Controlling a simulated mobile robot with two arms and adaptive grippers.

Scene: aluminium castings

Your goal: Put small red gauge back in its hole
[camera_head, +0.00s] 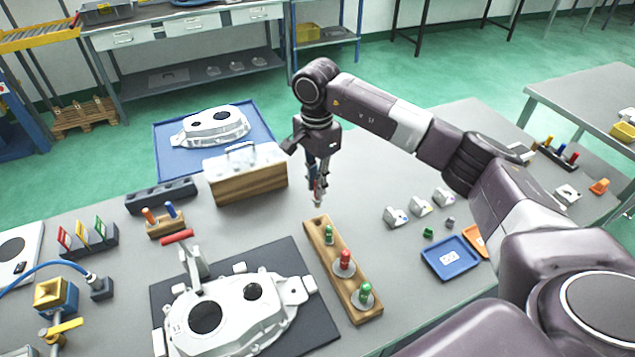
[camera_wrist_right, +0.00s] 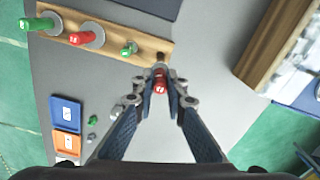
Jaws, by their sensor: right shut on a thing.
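My right gripper (camera_head: 317,193) points down just beyond the far end of the wooden gauge board (camera_head: 338,287). In the right wrist view its fingertips (camera_wrist_right: 160,86) are shut on the small red gauge (camera_wrist_right: 160,82), whose red end shows between them. The gauge is close to the board's end (camera_wrist_right: 112,42); a dark spot, possibly a hole, shows there, partly hidden. The board bears a small green gauge (camera_head: 328,235), a larger red gauge (camera_head: 344,260) and a larger green gauge (camera_head: 365,294). My left gripper is not in view.
A wooden block (camera_head: 250,187) with a handled metal top stands left of the gripper. A white casting (camera_head: 225,315) lies on a dark mat left of the board. A blue tray (camera_head: 447,270) and small parts lie to the right.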

